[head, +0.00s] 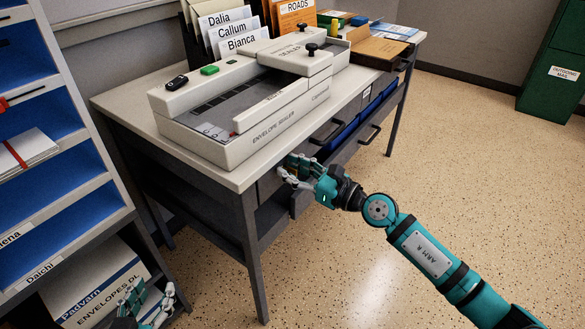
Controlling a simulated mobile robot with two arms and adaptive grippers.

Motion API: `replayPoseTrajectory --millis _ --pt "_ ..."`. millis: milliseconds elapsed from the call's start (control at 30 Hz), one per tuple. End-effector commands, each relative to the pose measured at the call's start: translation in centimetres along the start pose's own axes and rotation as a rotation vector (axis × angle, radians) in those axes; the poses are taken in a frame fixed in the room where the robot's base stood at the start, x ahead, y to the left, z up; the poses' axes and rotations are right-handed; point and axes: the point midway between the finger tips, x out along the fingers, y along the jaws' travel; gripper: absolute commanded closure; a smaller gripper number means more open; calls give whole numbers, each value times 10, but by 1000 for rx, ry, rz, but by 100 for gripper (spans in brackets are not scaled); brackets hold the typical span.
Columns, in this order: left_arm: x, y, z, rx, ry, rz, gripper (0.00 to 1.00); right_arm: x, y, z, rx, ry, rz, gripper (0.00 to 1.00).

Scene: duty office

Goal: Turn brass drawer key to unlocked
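My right gripper (286,168) is at the front of the desk, just under the near edge of its top, at the left end of the drawer front. Its fingers point at the drawer face. The brass key is not clearly visible; the gripper covers that spot, and I cannot tell whether the fingers hold it. My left gripper (152,292) is low at the bottom left, with its fingers apart and nothing seen between them.
A large envelope sealer (262,134) fills the near desk top (118,100). Drawer handles (370,134) and a blue bin (345,132) show along the front. A shelf unit (75,200) stands left, close to my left gripper. Speckled floor (470,170) is clear at right.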

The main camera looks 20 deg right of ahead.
Motion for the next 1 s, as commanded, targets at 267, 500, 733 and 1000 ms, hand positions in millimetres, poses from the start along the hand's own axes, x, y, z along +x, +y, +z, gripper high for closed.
replayPoseTrajectory --millis 267,500,733,1000 --pt "0 0 0 0 1 0 60 0 0 0 1 0 0 87" --pt "0 0 0 0 1 0 60 0 0 0 1 0 0 100" --pt "0 0 -1 0 -2 0 60 0 0 0 7 0 0 100" --pt "-12 -5 34 0 -200 -11 60 0 -1 2 98 0 -1 100"
